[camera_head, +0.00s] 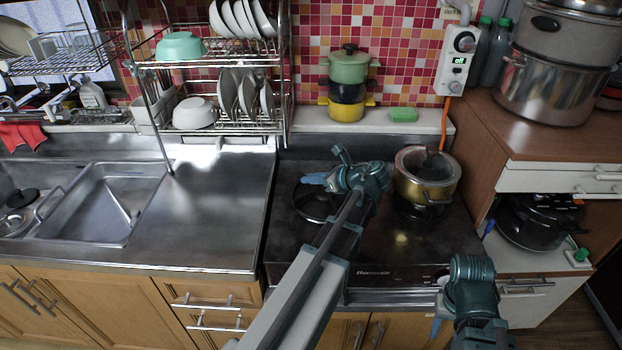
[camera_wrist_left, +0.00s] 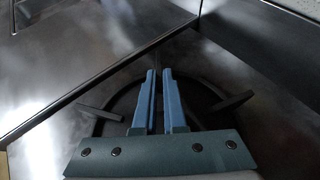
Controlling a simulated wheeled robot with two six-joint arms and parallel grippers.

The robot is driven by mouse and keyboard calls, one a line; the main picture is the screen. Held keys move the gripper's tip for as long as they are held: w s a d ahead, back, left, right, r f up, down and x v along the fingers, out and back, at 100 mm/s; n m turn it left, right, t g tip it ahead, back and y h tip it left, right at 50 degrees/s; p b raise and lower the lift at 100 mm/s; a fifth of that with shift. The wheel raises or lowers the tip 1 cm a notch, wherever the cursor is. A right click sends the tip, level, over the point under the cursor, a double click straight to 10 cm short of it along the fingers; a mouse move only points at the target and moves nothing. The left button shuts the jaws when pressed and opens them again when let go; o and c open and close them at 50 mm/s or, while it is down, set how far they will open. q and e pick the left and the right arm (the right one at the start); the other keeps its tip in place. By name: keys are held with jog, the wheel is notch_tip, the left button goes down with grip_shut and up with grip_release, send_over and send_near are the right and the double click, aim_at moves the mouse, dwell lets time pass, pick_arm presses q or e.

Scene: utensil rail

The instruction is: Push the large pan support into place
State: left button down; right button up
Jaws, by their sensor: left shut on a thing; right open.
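The large pan support (camera_head: 308,208) is a dark round ring with prongs on the left side of the black stove top (camera_head: 400,258). It also shows in the left wrist view, where one prong (camera_wrist_left: 231,101) sticks out to the right of the fingers. My left gripper (camera_head: 313,179) reaches over the ring, its blue fingers (camera_wrist_left: 158,98) nearly together and shut on a part of the support. The fingers and palm hide the gripped part and the near side of the ring. My right gripper (camera_head: 438,325) is open and empty in front of the stove's right front edge.
A gold pot (camera_head: 427,180) stands on the right burner, close to my left wrist. Stacked coloured pots (camera_head: 347,85) and a green sponge (camera_head: 403,115) are on the ledge behind. The steel counter (camera_head: 215,215) left of the stove is clear.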

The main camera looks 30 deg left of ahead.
pick_arm(q)
jog(key=shift+f+b, duration=0.85)
jog(key=shift+f, duration=0.05)
jog(key=c, duration=0.9)
grip_release()
jog(key=p+v, duration=0.6)
jog(key=v, duration=0.8)
jog(key=shift+s, duration=0.1)
